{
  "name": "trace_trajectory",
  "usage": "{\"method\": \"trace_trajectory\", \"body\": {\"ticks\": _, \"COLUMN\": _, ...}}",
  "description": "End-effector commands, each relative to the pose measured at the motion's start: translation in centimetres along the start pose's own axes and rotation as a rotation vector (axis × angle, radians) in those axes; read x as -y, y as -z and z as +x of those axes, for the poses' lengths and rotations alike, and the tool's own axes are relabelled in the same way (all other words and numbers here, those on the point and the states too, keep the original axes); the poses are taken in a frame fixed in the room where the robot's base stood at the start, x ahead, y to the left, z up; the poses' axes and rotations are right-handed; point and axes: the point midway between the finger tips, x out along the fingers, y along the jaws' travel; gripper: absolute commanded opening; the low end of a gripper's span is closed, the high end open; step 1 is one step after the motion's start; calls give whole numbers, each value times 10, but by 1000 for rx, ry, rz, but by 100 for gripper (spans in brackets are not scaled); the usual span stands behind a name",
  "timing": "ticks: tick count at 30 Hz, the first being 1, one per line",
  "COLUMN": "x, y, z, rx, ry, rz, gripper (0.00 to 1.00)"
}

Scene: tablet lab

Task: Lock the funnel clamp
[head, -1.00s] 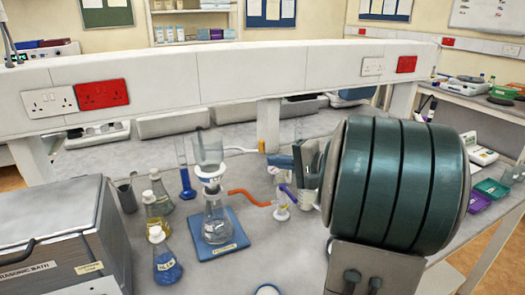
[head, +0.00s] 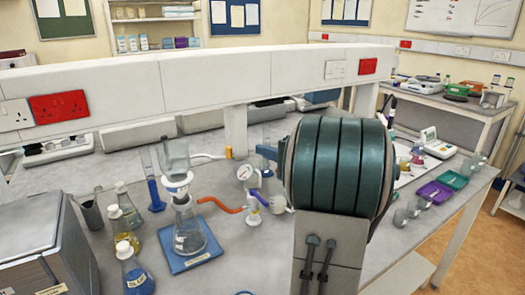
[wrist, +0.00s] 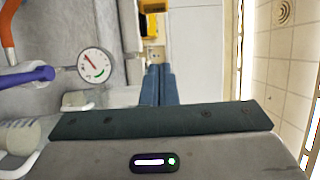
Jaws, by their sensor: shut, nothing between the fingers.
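A clear funnel (head: 174,152) stands upright on a conical flask (head: 188,236), with a white clamp collar (head: 178,188) where they meet. The flask rests on a blue base (head: 190,255). Whether the clamp is locked is too small to tell. My gripper is mostly hidden behind my teal arm link in the head view. In the wrist view my gripper (wrist: 159,68) is shut with nothing between its fingers, apart from the glassware. The funnel and clamp are not in the wrist view.
An orange hose (head: 220,206) runs from the flask to a trap with a round gauge (head: 244,173). The gauge also shows in the wrist view (wrist: 95,66). Stoppered flasks (head: 126,245) and a blue-based cylinder (head: 152,185) stand left. A metal bath (head: 40,240) is front left.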

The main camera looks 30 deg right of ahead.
Motion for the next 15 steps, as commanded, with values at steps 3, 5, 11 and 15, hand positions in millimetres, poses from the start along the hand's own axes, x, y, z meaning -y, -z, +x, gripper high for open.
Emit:
{"method": "trace_trajectory", "body": {"ticks": 3, "x": 3, "y": -1, "z": 28, "rx": 5, "ry": -1, "rz": 2, "gripper": 0}}
{"method": "trace_trajectory", "body": {"ticks": 5, "x": 3, "y": -1, "z": 41, "rx": 4, "ry": -1, "rz": 2, "gripper": 0}}
{"method": "trace_trajectory", "body": {"ticks": 11, "x": 4, "y": -5, "z": 73, "rx": 1, "ry": 0, "rz": 1, "gripper": 0}}
{"method": "trace_trajectory", "body": {"ticks": 15, "x": 3, "y": -22, "z": 65, "rx": -1, "ry": 0, "rz": 2, "gripper": 0}}
